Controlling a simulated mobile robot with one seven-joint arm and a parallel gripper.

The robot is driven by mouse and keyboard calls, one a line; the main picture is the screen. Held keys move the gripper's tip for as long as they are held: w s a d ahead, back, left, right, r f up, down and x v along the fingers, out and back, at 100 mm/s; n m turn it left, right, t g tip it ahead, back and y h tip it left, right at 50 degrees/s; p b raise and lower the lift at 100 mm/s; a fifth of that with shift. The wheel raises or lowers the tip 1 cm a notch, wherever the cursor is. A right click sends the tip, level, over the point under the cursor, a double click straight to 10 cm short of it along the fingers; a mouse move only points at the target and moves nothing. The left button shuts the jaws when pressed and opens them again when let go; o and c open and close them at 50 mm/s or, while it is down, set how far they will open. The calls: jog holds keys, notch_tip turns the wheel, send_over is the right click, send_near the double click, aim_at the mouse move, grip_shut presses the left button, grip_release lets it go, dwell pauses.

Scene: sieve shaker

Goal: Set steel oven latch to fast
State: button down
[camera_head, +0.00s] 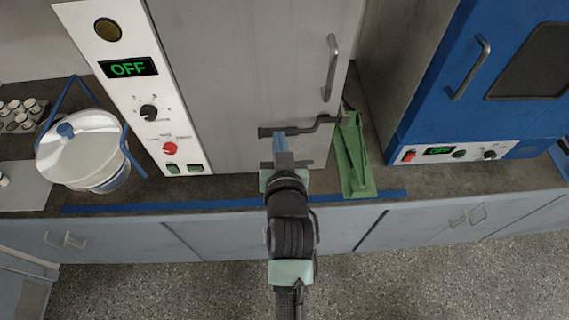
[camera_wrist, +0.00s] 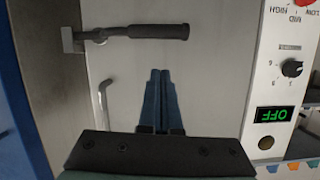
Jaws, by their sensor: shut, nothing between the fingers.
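The steel oven (camera_head: 240,70) is a tall grey cabinet with a plain door and a white control panel on its left. Its latch (camera_head: 300,129) is a dark cranked lever low on the door. The lever lies about level, with its thick grip to the left and its pivot end at the door's right edge. In the wrist view, turned upside down, the latch (camera_wrist: 158,31) runs across the top with its mount at left. My gripper (camera_head: 279,138) is in front of the door by the grip. Its blue fingers (camera_wrist: 160,73) are together and empty, apart from the grip in the wrist view.
A green metal stand (camera_head: 352,158) is just right of the latch. A vertical door handle (camera_head: 331,68) is above it. A blue oven (camera_head: 470,80) stands at right, a white bucket (camera_head: 85,150) at left. The panel display (camera_head: 129,67) reads OFF.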

jog(key=b+v, duration=0.1)
jog(key=v, duration=0.6)
jog(key=shift+b, duration=0.4)
jog(key=shift+s+a, duration=0.15)
jog(key=w+r+t, duration=0.2)
jog(key=r+t, duration=0.1)
jog(key=r, duration=0.9)
jog(key=w+r+t, duration=0.3)
jog(key=r, duration=0.8)
jog(key=s+r+t, duration=0.3)
jog(key=s+r, duration=0.1)
jog(key=r, duration=0.8)
jog(key=s+a+r+t+b, duration=0.1)
jog(key=s+r+t, duration=0.3)
jog(key=r, duration=0.8)
jog(key=shift+s+r+n+h+b, duration=0.2)
jog(key=shift+s+n+h+b, duration=0.15)
jog(key=shift+s, duration=0.45)
jog(key=shift+a, duration=0.15)
